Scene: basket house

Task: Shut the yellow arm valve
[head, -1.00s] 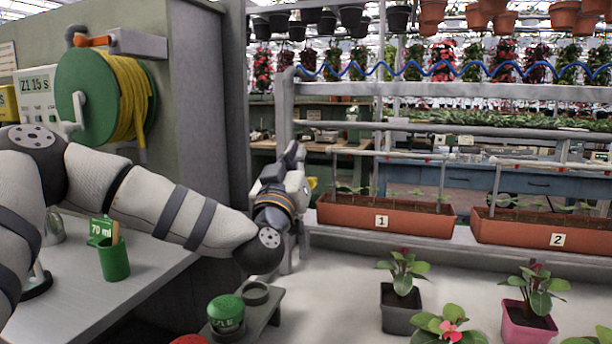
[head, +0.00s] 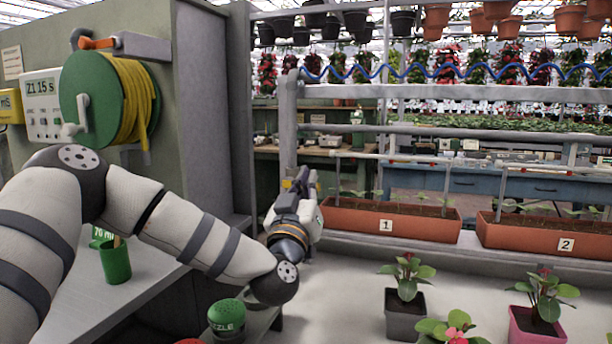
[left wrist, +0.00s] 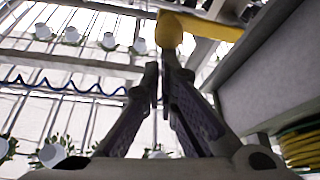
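The yellow valve arm (left wrist: 205,27) shows at the top of the left wrist view, with a thick rounded end just above my fingertips. My left gripper (left wrist: 160,78) points up toward it, its two dark fingers close together with only a thin gap and nothing between them. The fingertips look apart from the yellow arm, though depth is hard to judge. In the head view my left gripper (head: 300,182) is in front of the grey post at the left end of the plant rack. My right gripper is not in view.
A grey post (head: 288,130) and the wall by the hose reel (head: 90,98) flank my left arm. Planter 1 (head: 390,222) is right of the gripper.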

